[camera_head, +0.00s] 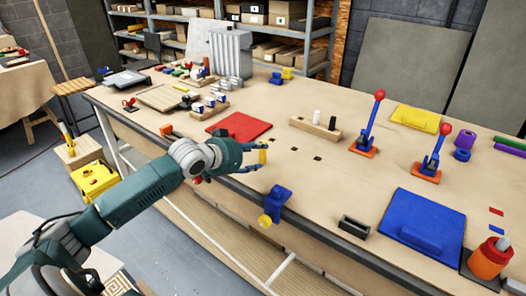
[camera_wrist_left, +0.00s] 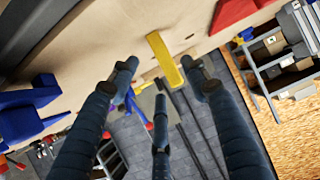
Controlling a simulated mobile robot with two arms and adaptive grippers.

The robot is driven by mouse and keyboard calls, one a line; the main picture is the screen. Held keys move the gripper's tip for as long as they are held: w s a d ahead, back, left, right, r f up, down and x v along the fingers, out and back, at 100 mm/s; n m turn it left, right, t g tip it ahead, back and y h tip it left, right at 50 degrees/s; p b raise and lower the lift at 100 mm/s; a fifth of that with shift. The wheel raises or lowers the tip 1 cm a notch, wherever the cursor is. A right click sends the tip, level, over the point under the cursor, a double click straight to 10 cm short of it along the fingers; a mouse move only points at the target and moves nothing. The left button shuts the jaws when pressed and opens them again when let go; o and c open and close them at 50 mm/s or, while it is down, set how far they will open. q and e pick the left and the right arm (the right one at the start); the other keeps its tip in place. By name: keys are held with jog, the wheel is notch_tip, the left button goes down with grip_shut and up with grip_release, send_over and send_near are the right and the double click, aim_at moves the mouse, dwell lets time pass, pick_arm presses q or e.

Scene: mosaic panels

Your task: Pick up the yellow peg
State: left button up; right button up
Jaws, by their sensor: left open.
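The yellow peg (camera_head: 263,154) stands upright near the front edge of the workbench in the head view, right at the fingers of my left gripper (camera_head: 257,158). In the left wrist view the yellow peg (camera_wrist_left: 164,58) lies between the tips of the two upper fingers of my left gripper (camera_wrist_left: 160,72), with a gap visible on each side. A third finger is below it. My left gripper is open and not closed on the peg. The peg's lower end is partly hard to make out in the head view. My right gripper is not in view.
A red panel (camera_head: 240,126) lies behind the gripper. A blue clamp (camera_head: 277,198) sits on the bench edge to the right. A wooden block with pegs (camera_head: 314,130), red-knobbed levers (camera_head: 369,123) and a blue panel (camera_head: 423,225) are farther right.

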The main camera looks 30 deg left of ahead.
aim_at(262, 151)
pick_arm(q)
jog(key=shift+w+f, duration=0.15)
jog(key=shift+w, duration=0.55)
jog(key=p+x, duration=0.2)
jog(key=x, duration=0.2)
jog(key=shift+w+a, duration=0.1)
jog(key=shift+w, duration=0.15)
jog(key=shift+w+f, duration=0.15)
jog(key=shift+w, duration=0.1)
jog(key=shift+s, duration=0.1)
jog(key=shift+c, duration=1)
jog(key=c, duration=0.8)
jog(key=shift+c, duration=0.2)
pick_arm(e)
jog(key=shift+w+d+r, duration=0.1)
jog(key=shift+w+r, duration=0.55)
jog(key=shift+r, duration=0.3)
